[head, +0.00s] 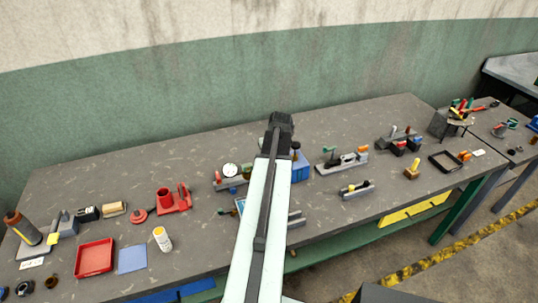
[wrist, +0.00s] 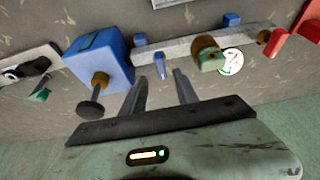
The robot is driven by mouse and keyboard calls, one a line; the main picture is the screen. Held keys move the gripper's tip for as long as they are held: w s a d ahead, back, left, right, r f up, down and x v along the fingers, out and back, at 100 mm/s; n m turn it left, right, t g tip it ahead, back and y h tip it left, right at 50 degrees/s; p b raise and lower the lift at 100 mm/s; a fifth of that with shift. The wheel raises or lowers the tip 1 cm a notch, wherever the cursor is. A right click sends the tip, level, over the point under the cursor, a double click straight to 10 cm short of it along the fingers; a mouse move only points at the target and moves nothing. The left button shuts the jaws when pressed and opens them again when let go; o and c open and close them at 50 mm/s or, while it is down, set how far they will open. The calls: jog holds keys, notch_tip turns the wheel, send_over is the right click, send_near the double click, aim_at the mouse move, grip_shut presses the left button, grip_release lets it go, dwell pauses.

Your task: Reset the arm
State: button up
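My arm reaches forward over the grey workbench (head: 330,118). My gripper (head: 281,122) is at its far end, in front of the green wall in the head view. In the wrist view my gripper's two fingers (wrist: 160,77) stand apart with nothing between them. A blue block (wrist: 103,58) with a dark knob is left of the fingers. A metal bar fixture (wrist: 185,40) with a round white dial (wrist: 231,62) is beyond and to the right. In the head view my arm partly hides the blue block (head: 301,168).
A red tray (head: 95,258), red fixture (head: 173,200) and white bottle (head: 162,239) stand at the left. More metal fixtures (head: 343,162) and a black tray (head: 445,161) stand at the right. The green wall (head: 200,95) runs close behind the bench.

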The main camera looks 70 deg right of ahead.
jog(key=p+v, duration=0.1)
jog(key=v, duration=0.1)
jog(key=shift+s+a+r, duration=0.1)
jog(key=shift+r, duration=0.25)
